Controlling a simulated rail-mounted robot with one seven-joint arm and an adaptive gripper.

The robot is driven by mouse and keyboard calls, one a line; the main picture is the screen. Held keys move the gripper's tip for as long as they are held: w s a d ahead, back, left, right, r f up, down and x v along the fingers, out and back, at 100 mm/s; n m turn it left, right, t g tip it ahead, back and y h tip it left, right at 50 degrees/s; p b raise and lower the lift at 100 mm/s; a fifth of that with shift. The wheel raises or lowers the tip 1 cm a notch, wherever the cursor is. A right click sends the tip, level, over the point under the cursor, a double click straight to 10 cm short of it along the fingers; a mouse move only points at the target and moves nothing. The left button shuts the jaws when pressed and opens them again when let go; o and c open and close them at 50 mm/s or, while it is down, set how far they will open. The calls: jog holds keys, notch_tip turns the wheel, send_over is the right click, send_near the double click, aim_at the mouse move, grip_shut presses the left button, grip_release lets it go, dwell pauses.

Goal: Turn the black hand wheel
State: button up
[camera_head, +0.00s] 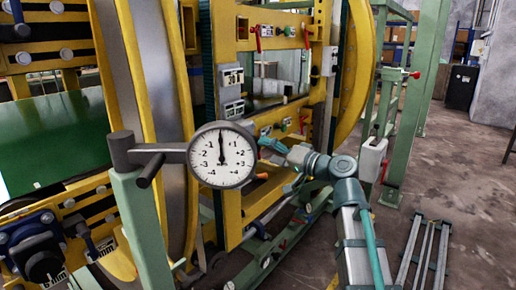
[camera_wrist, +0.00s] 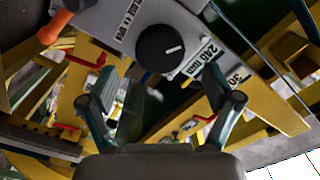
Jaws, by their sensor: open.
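A round black knob (camera_wrist: 160,52) with a white mark sits on a grey labelled panel (camera_wrist: 118,14) in the wrist view. I cannot tell whether it is the hand wheel. Another round black part (camera_head: 43,265), on a blue mount, shows at the lower left of the head view. My gripper (camera_wrist: 160,100) is open and empty, its two teal fingers spread to either side below the knob, not touching it. In the head view my gripper (camera_head: 270,147) is just right of the dial gauge, in front of the yellow machine; its fingers are small and partly hidden there.
A white dial gauge (camera_head: 221,156) on a green post (camera_head: 146,232) stands left of my gripper. The yellow frame (camera_head: 228,60) with red handles lies behind. An orange handle (camera_wrist: 56,26) is at the wrist view's upper left.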

jog(key=v, duration=0.6)
jog(key=shift+a, duration=0.1)
